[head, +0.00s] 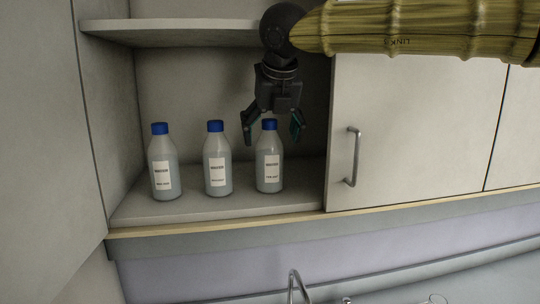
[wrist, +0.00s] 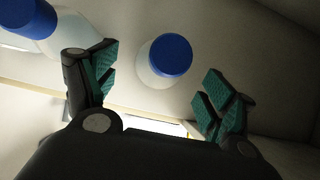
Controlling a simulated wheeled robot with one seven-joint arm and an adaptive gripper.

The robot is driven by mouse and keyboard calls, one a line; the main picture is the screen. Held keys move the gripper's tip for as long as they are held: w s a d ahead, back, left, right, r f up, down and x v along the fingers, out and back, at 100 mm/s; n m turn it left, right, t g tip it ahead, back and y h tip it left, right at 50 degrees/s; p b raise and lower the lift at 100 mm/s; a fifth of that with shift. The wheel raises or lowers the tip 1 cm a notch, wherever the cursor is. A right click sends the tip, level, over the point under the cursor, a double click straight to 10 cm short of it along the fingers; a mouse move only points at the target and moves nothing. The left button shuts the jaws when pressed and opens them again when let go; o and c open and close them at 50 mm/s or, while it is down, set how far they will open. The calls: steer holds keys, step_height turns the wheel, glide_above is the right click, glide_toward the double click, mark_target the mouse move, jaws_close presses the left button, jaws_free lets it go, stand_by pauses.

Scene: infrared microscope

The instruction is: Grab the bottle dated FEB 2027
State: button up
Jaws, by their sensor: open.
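Three clear bottles with blue caps and white labels stand upright in a row on the lower cabinet shelf: a left bottle (head: 163,162), a middle bottle (head: 217,159) and a right bottle (head: 269,157). The label print is too small to read with certainty, so I cannot tell which is dated FEB 2027. My gripper (head: 271,138) points down over the right bottle, open, with its fingers on either side of the cap. In the wrist view, the right bottle's blue cap (wrist: 171,55) lies between and beyond the open teal-padded fingers (wrist: 158,88), apart from both.
The shelf (head: 215,208) is open at the front. An upper shelf (head: 180,28) is above it. A closed cabinet door (head: 425,120) with a metal handle (head: 353,157) stands to the right. Another bottle's cap (wrist: 28,18) shows at the wrist view's upper left. A faucet (head: 297,284) is below.

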mark_target(270, 148)
steer(key=shift+w+f+p, duration=0.15)
steer(key=shift+f+p, duration=0.35)
steer(key=shift+p, duration=0.3)
steer(key=p+x, duration=0.1)
steer(key=x, duration=0.2)
steer(key=shift+w+f+p, duration=0.1)
steer(key=shift+w+p, duration=0.15)
steer(key=shift+p, duration=0.15)
steer(key=shift+w+f, duration=0.1)
steer(key=shift+f, duration=0.25)
steer(key=c, duration=1.1)
steer(key=shift+c, duration=1.3)
steer(key=shift+r, duration=0.1)
